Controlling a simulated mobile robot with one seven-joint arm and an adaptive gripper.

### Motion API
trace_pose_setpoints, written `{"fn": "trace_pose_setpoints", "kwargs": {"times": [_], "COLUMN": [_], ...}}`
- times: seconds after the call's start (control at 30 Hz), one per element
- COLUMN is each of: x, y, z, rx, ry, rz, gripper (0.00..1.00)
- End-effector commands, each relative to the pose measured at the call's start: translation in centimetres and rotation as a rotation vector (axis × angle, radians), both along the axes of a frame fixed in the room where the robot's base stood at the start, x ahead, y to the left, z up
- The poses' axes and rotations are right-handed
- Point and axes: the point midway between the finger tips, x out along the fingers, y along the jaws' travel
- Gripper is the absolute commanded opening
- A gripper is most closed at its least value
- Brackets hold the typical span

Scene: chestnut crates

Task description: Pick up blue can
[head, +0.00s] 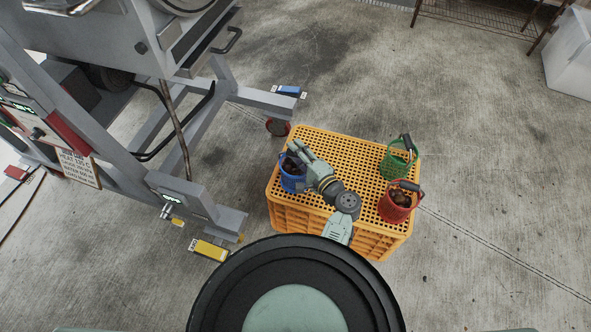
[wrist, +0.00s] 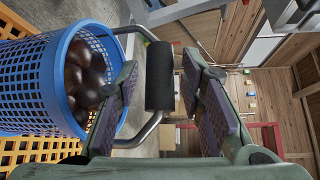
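The blue can is a blue mesh basket (head: 291,184) of brown chestnuts on an orange crate (head: 340,222), at the crate's left side. In the wrist view the blue can (wrist: 35,85) fills the left side. Its grey wire handle with a black grip (wrist: 160,78) stands out from the rim. My gripper (wrist: 160,70) is open, with its fingers on either side of the black grip and gaps showing on both sides. In the head view my gripper (head: 297,157) is over the blue can and hides part of it.
A green basket (head: 398,160) and a red basket (head: 400,200) with chestnuts stand on the crate's right side. Another red container (head: 277,127) is on the floor behind the crate. A grey machine frame (head: 200,205) is at left.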

Motion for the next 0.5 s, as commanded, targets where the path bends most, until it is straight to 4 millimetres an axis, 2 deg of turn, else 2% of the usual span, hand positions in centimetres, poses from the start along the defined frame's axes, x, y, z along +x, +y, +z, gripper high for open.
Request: {"fn": "trace_pose_setpoints", "kwargs": {"times": [0.5], "x": [-0.03], "y": [-0.02], "z": [-0.01], "rx": [0.000], "ry": [0.000], "rz": [0.000], "gripper": [0.00]}}
